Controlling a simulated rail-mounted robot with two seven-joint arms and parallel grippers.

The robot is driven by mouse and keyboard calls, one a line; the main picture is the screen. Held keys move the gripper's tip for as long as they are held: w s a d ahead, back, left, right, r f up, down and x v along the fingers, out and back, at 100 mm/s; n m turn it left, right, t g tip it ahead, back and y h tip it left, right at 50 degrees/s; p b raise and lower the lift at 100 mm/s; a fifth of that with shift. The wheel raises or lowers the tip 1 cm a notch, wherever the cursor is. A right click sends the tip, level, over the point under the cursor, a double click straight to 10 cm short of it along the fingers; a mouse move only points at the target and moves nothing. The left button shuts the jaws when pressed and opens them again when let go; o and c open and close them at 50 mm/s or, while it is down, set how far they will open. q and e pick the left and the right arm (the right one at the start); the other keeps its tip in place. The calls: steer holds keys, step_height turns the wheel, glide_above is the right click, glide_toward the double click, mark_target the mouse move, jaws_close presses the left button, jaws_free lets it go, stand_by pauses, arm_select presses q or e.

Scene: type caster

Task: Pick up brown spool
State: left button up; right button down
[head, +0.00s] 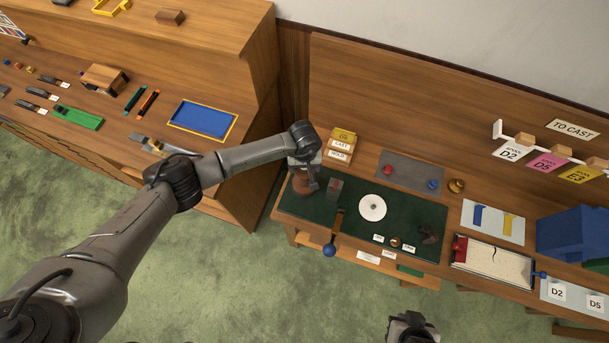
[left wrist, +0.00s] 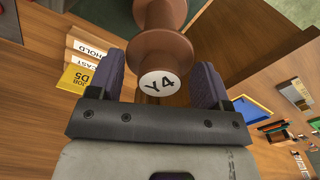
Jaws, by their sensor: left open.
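The brown spool (head: 301,184) stands at the left end of the green mat, partly hidden under my left gripper (head: 308,178). In the left wrist view the brown spool (left wrist: 158,50) has a white end label reading Y4. That labelled end lies between the two dark fingers of my left gripper (left wrist: 161,82). The fingers are open, with a gap visible on each side of the spool. The dark end of my right arm (head: 410,327) shows at the bottom edge of the head view; its fingers cannot be made out.
A white disc (head: 372,208) lies on the green mat (head: 420,214). A side cabinet (head: 252,110) rises to the left.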

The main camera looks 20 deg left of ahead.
arm_select(q)
steer(key=c, duration=1.3)
